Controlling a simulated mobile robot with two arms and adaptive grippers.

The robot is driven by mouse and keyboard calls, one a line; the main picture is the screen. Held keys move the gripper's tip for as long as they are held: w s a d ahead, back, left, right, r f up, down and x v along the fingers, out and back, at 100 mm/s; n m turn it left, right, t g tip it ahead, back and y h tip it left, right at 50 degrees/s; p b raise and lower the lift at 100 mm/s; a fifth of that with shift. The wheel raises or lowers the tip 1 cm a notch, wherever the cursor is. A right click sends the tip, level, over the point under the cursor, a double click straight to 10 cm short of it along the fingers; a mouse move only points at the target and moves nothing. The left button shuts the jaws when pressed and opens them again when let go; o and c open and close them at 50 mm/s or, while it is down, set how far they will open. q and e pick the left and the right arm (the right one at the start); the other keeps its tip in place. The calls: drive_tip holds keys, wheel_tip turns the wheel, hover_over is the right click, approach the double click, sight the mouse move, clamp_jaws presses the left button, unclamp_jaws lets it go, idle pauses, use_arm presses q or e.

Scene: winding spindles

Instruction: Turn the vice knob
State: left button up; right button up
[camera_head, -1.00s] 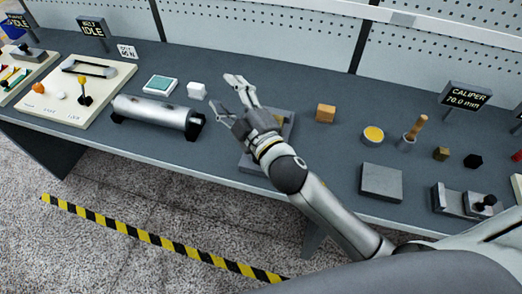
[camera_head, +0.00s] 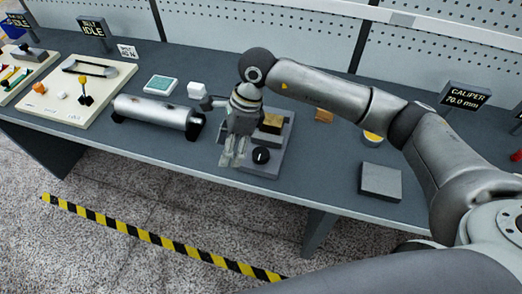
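The vice (camera_head: 269,168) is a grey block-like device at the front of the bench, with a brass-coloured block (camera_head: 272,121) between its upper parts. Its black round knob (camera_head: 261,155) faces the front on the lower part of the base. My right gripper (camera_head: 232,163) points down just left of the knob, over the vice's left side. Its two fingers show a gap with nothing between them. I cannot tell whether the fingers touch the vice. The gripper and wrist hide the vice's left part. My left gripper is not in view.
A silver cylinder (camera_head: 155,112) on black supports lies left of the vice. A grey block (camera_head: 380,181) sits to the right. My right arm crosses above the bench's right half.

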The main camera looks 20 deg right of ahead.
sight(261, 153)
drive_tip(key=w+d+h, duration=0.3)
drive_tip(key=d+h, duration=0.1)
drive_tip(key=d, duration=0.5)
drive_tip(key=shift+t, duration=0.3)
wheel_tip(261, 153, down, 8)
drive_tip(key=p, duration=0.3)
drive_tip(key=shift+f, duration=0.25)
drive_tip(key=shift+f+p, duration=0.3)
drive_tip(key=shift+f, duration=0.35)
drive_tip(key=c, duration=0.7)
drive_tip(key=shift+m, duration=0.3)
